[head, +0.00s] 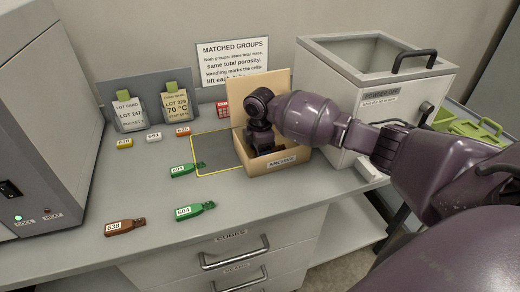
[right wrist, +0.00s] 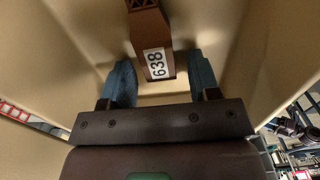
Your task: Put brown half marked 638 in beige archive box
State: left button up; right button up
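The beige archive box (head: 295,158) stands on the counter with its lid raised behind it. My right gripper (head: 262,145) reaches down into it, and the box's front wall hides the fingertips. In the right wrist view, a brown half marked 638 (right wrist: 151,35) is inside the beige walls, between the blue fingers of my right gripper (right wrist: 162,82). The fingers are open, with a gap on each side of it. Another brown half marked 638 (head: 125,226) lies on the counter at front left. My left gripper is not in view.
Green pieces marked 604 (head: 195,211) and (head: 187,170) lie on the counter, the farther one at the yellow-outlined grey mat (head: 215,150). Small tags and lot cards (head: 129,112) stand behind. A grey powder bin (head: 385,85) is right of the box.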

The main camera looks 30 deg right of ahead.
jog(key=shift+r, duration=0.35)
notch_tip(320, 180, up, 12)
jog(key=p, duration=0.1)
jog(key=shift+f+p, duration=0.15)
jog(key=shift+p, duration=0.15)
dwell(0.4)
